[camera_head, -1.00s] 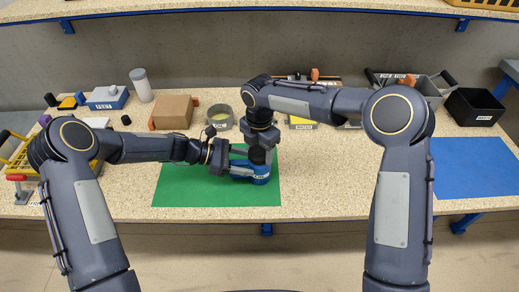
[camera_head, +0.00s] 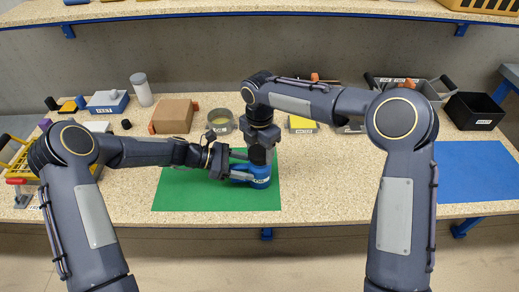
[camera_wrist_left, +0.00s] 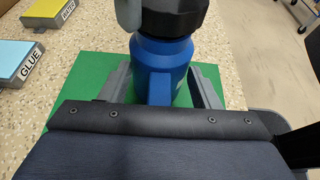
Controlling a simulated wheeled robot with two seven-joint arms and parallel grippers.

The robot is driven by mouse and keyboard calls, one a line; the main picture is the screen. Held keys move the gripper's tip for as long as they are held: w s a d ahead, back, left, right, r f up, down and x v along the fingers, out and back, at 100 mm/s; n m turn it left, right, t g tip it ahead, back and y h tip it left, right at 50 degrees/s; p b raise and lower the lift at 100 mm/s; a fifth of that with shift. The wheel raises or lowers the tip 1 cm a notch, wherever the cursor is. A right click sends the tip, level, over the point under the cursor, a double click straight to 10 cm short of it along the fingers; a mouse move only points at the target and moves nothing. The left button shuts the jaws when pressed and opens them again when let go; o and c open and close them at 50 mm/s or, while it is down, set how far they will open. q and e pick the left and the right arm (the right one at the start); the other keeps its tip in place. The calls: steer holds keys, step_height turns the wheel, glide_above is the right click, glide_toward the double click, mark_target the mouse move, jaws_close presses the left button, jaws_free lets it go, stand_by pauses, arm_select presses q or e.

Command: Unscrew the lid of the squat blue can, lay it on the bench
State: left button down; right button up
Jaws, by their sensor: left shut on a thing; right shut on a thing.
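The squat blue can (camera_head: 262,180) stands upright on the green mat (camera_head: 190,190). My left gripper (camera_head: 247,168) comes in from the left, shut on the can's blue body. In the left wrist view the blue can (camera_wrist_left: 160,55) sits between its two grey fingers. The can's dark, ribbed lid (camera_wrist_left: 178,18) is on top of the body there. My right gripper (camera_head: 262,153) points down from above and is shut on the lid; one of its grey fingers shows beside the lid in the left wrist view. In the head view the lid is mostly hidden by this gripper.
A brown box (camera_head: 173,116), a round container (camera_head: 220,120) and a yellow-topped box (camera_head: 302,125) stand behind the mat. A black bin (camera_head: 474,110) is at the back right. The blue mat (camera_head: 472,172) lies bare at right. Open bench (camera_head: 330,180) lies right of the green mat.

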mark_target(260, 152)
steer(key=shift+r, duration=2)
arm_select(q)
steer(key=shift+c, duration=2)
jaws_free()
